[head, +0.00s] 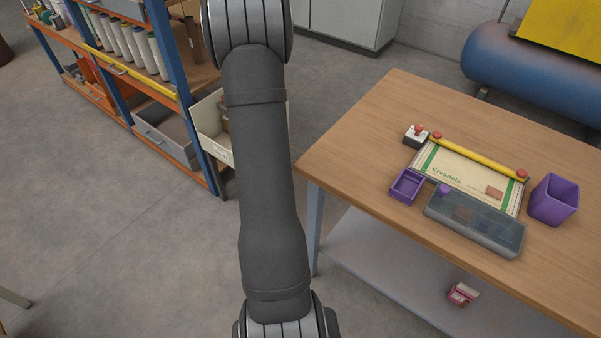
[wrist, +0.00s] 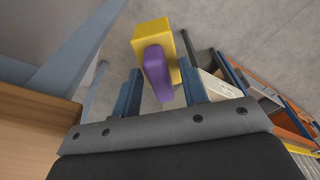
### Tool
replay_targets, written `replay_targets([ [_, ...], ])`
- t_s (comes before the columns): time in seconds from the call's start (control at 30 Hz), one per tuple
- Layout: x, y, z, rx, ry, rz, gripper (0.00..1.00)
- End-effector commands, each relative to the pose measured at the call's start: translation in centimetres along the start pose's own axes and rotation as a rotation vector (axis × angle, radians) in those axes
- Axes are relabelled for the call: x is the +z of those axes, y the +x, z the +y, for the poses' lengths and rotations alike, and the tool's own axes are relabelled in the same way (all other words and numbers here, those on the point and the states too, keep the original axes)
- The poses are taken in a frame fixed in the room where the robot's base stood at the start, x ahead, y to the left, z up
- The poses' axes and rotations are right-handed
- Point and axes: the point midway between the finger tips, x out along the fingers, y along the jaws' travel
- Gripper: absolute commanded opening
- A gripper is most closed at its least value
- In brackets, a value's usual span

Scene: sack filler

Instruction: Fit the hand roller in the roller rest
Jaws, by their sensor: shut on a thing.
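My gripper (wrist: 161,84) shows in the wrist view, its two blue fingers on either side of a yellow and purple thing, apparently the hand roller. It has a yellow block (wrist: 152,31) at the far end and a purple part (wrist: 156,72) between the fingers. Its contact with the fingers is not clear. In the head view my gripper is out of sight; only my dark arm shows. A small open purple holder (head: 406,186), possibly the roller rest, stands on the wooden table (head: 361,148), left of the grey clear-lidded box.
A sack (head: 462,173) lies flat under a yellow bar (head: 478,157) with red ends. Around it stand a white block with a red knob (head: 416,136), the clear-lidded box (head: 475,224) and a purple bin (head: 553,199). A shelf rack (head: 165,70) stands left. The table's left end is clear.

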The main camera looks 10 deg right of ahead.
Motion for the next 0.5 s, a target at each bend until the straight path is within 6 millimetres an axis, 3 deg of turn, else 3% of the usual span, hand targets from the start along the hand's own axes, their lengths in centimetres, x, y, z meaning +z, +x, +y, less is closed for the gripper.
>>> replay_targets([
  [0.17, -2.9, -3.4, 0.8, 0.008, 0.065, 0.010, 0.17],
  [0.27, -5.3, -6.9, 1.8, 0.016, 0.129, 0.012, 0.17],
  [0.37, -7.2, -10.7, 3.6, 0.025, 0.203, 0.011, 0.17],
  [0.5, -8.0, -15.0, 8.1, 0.038, 0.304, 0.006, 0.17],
])
